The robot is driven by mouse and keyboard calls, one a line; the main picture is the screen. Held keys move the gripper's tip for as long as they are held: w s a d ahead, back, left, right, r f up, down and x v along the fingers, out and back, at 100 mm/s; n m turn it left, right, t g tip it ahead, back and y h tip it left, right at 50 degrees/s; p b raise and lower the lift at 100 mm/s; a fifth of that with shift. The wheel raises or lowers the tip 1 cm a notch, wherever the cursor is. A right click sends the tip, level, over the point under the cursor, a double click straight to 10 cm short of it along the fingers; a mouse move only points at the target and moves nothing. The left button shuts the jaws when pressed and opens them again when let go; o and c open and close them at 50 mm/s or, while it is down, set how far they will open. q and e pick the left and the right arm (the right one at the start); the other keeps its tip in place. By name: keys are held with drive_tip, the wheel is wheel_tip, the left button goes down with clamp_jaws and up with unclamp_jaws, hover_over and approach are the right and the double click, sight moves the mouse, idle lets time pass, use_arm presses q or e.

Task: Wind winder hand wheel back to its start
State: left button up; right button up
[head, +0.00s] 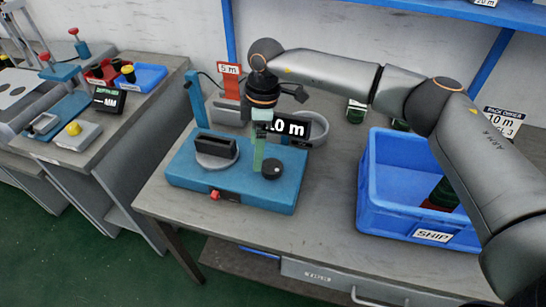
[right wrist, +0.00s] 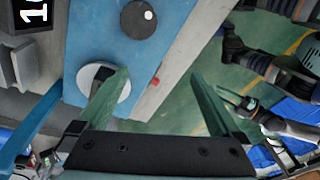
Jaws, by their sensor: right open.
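The winder is a blue box (head: 190,170) on the workbench, with a small red knob (head: 215,196) on its front. Its hand wheel (head: 272,170) is a round black disc with a pale spot, on the right part of the top; it also shows in the right wrist view (right wrist: 138,20) near the top edge. A grey disc (head: 216,162) carrying a black block (head: 215,145) is on the left part. My right gripper (head: 260,164) hangs over the winder, close to the wheel. In the right wrist view its green fingers (right wrist: 158,74) are apart and empty. The left gripper is not visible.
A black display (head: 292,127) ending in "0 m", partly covered by my arm, stands behind the winder. A blue bin (head: 405,213) marked SHIP stands to the right. Another bench (head: 60,150) with fixtures is at the left. The bench front between winder and bin is clear.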

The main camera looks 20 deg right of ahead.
wheel_tip(320, 180, up, 2)
drive_tip(key=m+h, duration=0.2)
hover_over(272, 166)
drive_tip(key=shift+t, duration=0.3)
wheel_tip(272, 166, down, 12)
drive_tip(key=shift+f+p, duration=0.1)
drive_tip(key=shift+p, duration=0.35)
drive_tip(key=c, duration=1.3)
drive_tip(key=shift+n, duration=0.3)
